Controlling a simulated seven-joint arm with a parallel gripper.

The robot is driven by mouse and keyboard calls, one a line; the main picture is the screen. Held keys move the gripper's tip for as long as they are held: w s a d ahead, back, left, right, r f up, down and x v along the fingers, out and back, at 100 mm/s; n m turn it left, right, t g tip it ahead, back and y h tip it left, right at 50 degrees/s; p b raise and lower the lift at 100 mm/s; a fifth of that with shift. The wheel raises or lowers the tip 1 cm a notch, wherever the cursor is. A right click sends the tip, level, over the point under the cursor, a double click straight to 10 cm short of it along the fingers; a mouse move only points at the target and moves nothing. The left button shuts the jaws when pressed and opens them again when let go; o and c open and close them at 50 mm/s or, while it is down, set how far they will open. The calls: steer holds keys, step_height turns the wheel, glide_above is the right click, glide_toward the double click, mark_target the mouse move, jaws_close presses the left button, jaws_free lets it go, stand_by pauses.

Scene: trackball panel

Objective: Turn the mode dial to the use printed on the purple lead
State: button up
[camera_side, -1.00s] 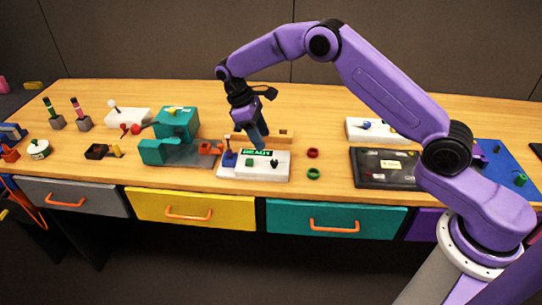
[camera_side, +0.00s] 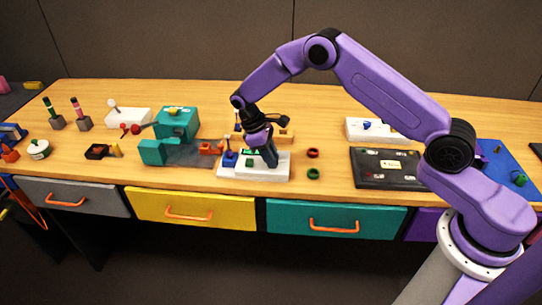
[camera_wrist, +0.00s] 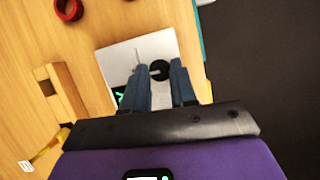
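A white panel (camera_side: 235,172) with a small dark screen (camera_side: 250,152) showing green marks sits near the front edge of the table. In the wrist view, a round black dial (camera_wrist: 159,69) with a light pointer line stands on the white panel (camera_wrist: 120,58). My gripper (camera_side: 274,164) points down over the panel's right part. In the wrist view, my gripper (camera_wrist: 160,75) is open, with its blue fingers apart and the dial just beyond and between their tips. I cannot tell whether they touch it. I cannot make out a purple lead or its print.
A wooden rail (camera_side: 287,135) is behind. A teal machine (camera_side: 165,150) stands left, a black case (camera_side: 372,180) right.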

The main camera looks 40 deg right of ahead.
jaws_close()
steer(key=m, duration=0.2)
steer(key=m+y, duration=0.1)
steer(key=m, duration=0.1)
steer(key=shift+w+d+m+g+y, duration=0.15)
steer(key=shift+m+g+y, duration=0.15)
steer(key=shift+g, duration=0.1)
steer(key=m+y, duration=0.1)
steer(key=m, duration=0.1)
steer(key=m+y, duration=0.1)
steer(key=m, duration=0.2)
steer(key=shift+d, duration=0.2)
steer(key=shift+m, duration=0.3)
steer(key=o, duration=0.7)
jaws_free()
